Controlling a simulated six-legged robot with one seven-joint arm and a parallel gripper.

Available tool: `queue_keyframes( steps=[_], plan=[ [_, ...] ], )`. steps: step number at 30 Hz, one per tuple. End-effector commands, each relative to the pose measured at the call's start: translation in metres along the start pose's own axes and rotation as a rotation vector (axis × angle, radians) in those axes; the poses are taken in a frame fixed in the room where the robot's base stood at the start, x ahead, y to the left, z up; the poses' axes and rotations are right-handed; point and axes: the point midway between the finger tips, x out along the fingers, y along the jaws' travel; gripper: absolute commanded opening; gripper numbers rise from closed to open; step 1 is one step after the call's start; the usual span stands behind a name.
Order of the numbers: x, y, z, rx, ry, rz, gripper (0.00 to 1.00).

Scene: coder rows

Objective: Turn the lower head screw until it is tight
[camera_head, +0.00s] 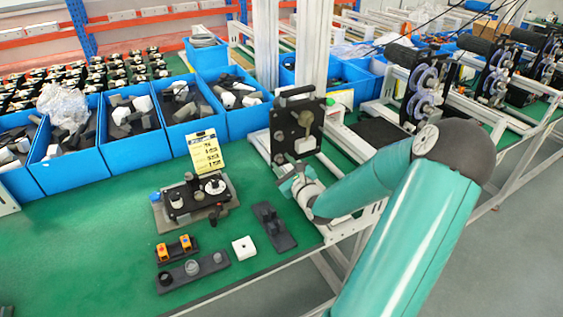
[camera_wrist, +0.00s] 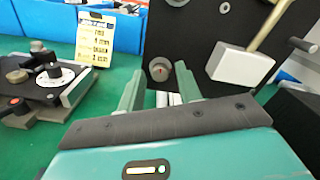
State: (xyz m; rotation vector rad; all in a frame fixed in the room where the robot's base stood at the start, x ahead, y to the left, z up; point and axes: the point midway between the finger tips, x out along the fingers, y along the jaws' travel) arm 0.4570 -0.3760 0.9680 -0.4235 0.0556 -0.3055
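A black upright plate (camera_head: 290,112) with a handle on top stands on the bench; it also fills the upper middle of the wrist view (camera_wrist: 205,30). In the head view my gripper (camera_head: 297,183) is at the plate's lower front.
A grey block on a rod (camera_wrist: 240,66) sticks out of the plate to the right of the fingers. A black fixture with knobs (camera_head: 195,199) and a yellow-white card (camera_head: 206,151) are to the left. Blue bins (camera_head: 135,149) line the back.

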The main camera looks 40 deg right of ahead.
Motion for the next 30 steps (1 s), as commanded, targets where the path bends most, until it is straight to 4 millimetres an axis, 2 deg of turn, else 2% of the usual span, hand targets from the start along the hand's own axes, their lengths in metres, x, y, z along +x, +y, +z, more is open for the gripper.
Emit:
queue_keyframes(
  steps=[3,8,9,14,24,30],
  plan=[
    [-0.0002,-0.0001,-0.0002,0.000,0.000,0.000,0.35],
    [-0.0003,-0.0002,-0.0002,0.000,0.000,0.000,0.03],
    [-0.0003,-0.0001,-0.0002,0.000,0.000,0.000,0.00],
    [-0.0004,-0.0005,-0.0007,0.043,0.001,-0.001,0.00],
    [-0.0001,-0.0013,-0.0015,0.569,-0.001,-0.004,0.00],
    [0.0003,-0.0003,-0.0017,0.703,0.000,-0.003,0.00]
  ],
)
